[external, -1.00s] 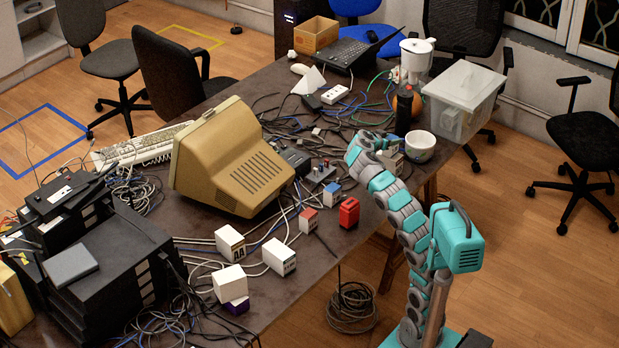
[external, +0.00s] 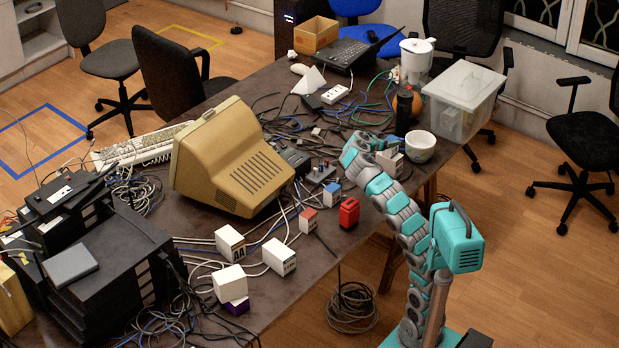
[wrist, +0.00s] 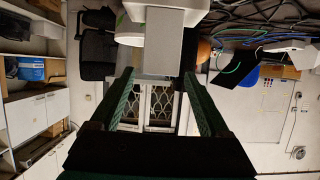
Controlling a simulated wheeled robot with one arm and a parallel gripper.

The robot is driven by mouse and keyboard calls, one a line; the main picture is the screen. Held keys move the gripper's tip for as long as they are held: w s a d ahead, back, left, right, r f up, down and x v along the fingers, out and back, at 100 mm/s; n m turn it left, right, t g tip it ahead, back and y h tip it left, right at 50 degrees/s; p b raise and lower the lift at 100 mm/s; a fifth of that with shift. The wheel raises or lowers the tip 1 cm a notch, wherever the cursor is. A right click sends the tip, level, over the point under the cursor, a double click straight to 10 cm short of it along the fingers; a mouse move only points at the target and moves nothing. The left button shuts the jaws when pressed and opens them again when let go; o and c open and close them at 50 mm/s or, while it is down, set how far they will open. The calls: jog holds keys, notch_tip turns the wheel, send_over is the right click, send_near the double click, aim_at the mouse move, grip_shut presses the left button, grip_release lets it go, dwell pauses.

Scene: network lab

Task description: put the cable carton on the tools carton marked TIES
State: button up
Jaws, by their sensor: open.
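My gripper (wrist: 158,76) is open and empty in the wrist view, its two green fingers apart. A pale grey-white carton (wrist: 158,47) is ahead of the fingertips, between their lines. It looks like the white carton (external: 391,163) beside my arm's end in the external view, where the fingers are hard to make out. Other white cartons (external: 230,243) (external: 279,257) stand near the table's front edge. Another white carton (external: 230,284) rests on a purple one (external: 237,306). Small blue-topped (external: 332,196) and red-topped (external: 308,221) cartons stand nearby. I cannot read which is cable or TIES.
A white cup (external: 420,147), a dark bottle (external: 404,106) and a clear bin (external: 463,100) are close to my arm's end. A red object (external: 349,212) and a beige monitor (external: 228,160) stand left of the arm. Loose cables cover much of the table (external: 330,262).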

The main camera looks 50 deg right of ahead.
jog(key=v, duration=0.9)
jog(key=shift+a, duration=0.2)
